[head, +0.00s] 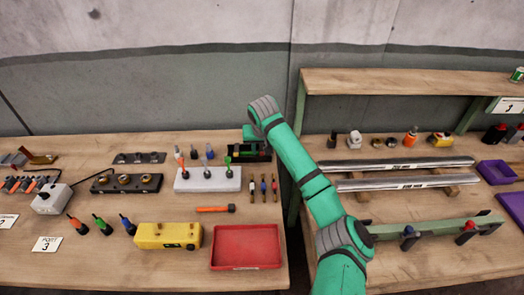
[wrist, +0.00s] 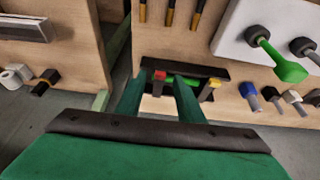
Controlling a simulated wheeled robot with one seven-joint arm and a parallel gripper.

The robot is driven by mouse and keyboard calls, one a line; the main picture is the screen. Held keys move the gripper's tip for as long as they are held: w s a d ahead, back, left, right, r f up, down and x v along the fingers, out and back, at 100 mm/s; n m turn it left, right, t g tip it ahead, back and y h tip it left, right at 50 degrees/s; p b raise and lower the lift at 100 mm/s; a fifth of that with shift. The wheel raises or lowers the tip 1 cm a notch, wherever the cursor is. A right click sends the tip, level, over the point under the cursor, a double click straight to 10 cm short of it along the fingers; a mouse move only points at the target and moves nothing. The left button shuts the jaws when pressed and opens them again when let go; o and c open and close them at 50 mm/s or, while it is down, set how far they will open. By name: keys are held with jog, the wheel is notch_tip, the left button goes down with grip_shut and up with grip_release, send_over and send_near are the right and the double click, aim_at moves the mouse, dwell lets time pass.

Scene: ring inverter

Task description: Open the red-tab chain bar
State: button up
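A black chain bar (wrist: 185,68) with a green strip lies at the bench's back edge. In the wrist view its red tab (wrist: 160,75) is on the left and a yellow tab (wrist: 214,83) on the right. It also shows in the head view as a dark bar with green (head: 250,154). My gripper (wrist: 160,82) is open in the wrist view, its two green fingers apart, with the red tab showing in the gap between them. I cannot tell whether a finger touches the bar. In the head view the fingertips are hidden.
A white block (head: 208,180) with upright tools stands just in front of the bar. Several thin pens (head: 263,188), a red tray (head: 246,247) and a yellow box (head: 167,236) lie nearer. The right bench holds long metal bars (head: 400,164) and a green rail (head: 430,231).

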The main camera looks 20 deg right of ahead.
jog(key=shift+w+f, duration=0.25)
jog(key=shift+f, duration=0.4)
